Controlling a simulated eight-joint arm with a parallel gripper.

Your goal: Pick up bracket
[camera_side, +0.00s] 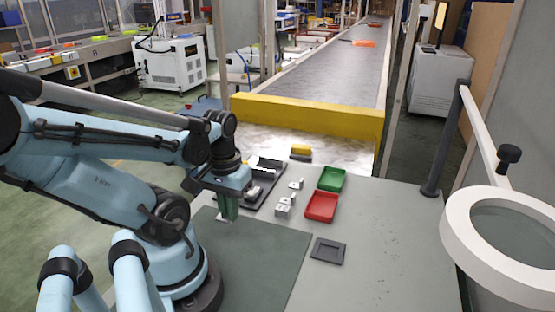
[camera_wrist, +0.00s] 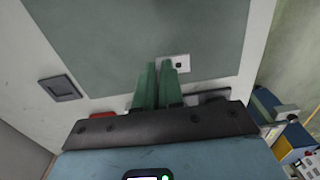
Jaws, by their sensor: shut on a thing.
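My gripper (camera_side: 226,216) has green fingers and points down over the dark green mat (camera_side: 250,262). It also shows in the wrist view (camera_wrist: 159,67), with its two fingers close together. It is shut on a small light grey bracket (camera_wrist: 180,63) with a dark hole, which sticks out to the right of the fingertips. In the side view, a pale bit of the bracket (camera_side: 223,220) shows just under the fingertips. I cannot tell whether it touches the mat. Other light grey metal parts (camera_side: 284,206) stand on the table to the right of my gripper.
A dark tray (camera_side: 272,187) with metal parts lies behind my gripper. A red bin (camera_side: 321,207) and a green bin (camera_side: 331,179) stand to the right. A dark square holder (camera_side: 328,251) lies nearer. A ring lamp (camera_side: 450,225) overhangs the right side. The mat's front is clear.

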